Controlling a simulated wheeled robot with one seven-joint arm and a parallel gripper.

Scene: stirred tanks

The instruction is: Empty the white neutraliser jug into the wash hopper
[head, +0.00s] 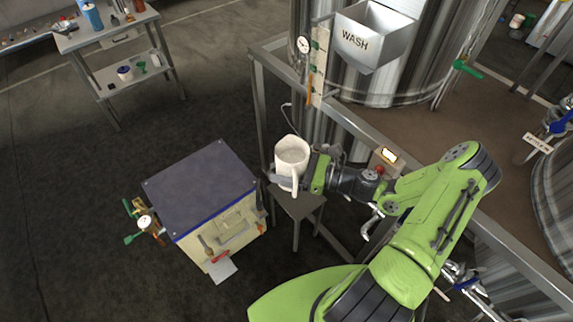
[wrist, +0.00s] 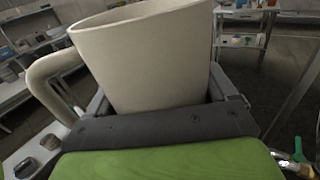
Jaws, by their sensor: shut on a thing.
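The white jug (head: 292,155) is held upright or nearly so in the head view, with pale contents showing at its open top. My gripper (head: 287,181) is shut around the jug's body, above a small grey stool. In the wrist view the jug (wrist: 150,55) fills the upper middle, between the jaws of my gripper (wrist: 160,110), with its handle to the left. The wash hopper (head: 372,38), a grey metal box marked WASH, is fixed to the tank's front, up and to the right of the jug and apart from it.
A steel frame rail (head: 345,118) runs between the jug and the tank. A gauge (head: 303,45) and sight tube stand left of the hopper. A cabinet (head: 200,185) with a dark top stands left of the stool (head: 301,204). A trolley (head: 105,35) stands at upper left. The floor around the cabinet is clear.

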